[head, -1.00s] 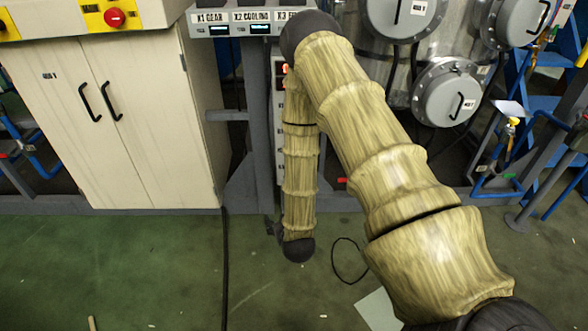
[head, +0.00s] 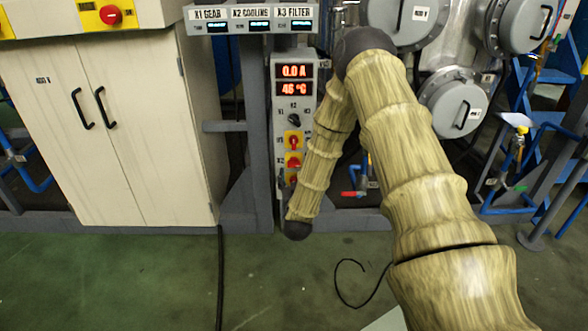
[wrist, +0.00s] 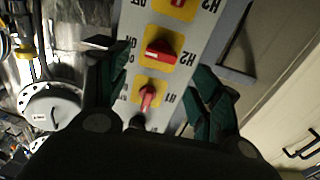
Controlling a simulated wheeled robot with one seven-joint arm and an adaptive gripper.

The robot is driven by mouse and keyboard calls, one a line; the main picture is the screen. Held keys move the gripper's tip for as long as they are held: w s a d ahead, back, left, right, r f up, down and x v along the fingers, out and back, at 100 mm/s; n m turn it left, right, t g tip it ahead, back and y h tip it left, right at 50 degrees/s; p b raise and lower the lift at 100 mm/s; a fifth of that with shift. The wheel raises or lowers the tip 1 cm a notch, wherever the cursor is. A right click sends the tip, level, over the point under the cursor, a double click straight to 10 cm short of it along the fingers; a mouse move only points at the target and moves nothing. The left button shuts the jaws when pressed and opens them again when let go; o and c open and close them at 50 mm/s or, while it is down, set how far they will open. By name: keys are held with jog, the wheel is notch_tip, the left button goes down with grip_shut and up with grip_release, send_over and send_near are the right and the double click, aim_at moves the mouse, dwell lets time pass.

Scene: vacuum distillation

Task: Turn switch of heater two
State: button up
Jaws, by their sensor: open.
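The heater two switch, labelled H2 (wrist: 158,53), is a red knob on a yellow plate, seen upside down in the wrist view. Its handle lies roughly crosswise. In the head view it is the middle yellow-plated switch (head: 293,160) on the grey control panel (head: 281,110). My gripper (wrist: 153,65) is open, with one dark finger on each side of the panel in the wrist view. The H2 knob lies between the finger lines, apparently untouched; the depth gap cannot be told. In the head view my arm hides the gripper.
The H1 switch (wrist: 148,97), handle lengthwise, sits beside H2; the H3 switch (wrist: 178,5) is cut off at the top. The panel displays (head: 294,80) read 0.0 A and 46 °C. A cream cabinet (head: 120,130) stands left, metal vessels (head: 455,100) right.

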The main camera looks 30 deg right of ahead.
aim_at(294, 165)
jog(key=b+x, duration=0.1)
jog(key=x, duration=0.5)
jog(key=shift+w+d, duration=0.1)
jog(key=shift+w, duration=0.25)
jog(key=c, duration=1)
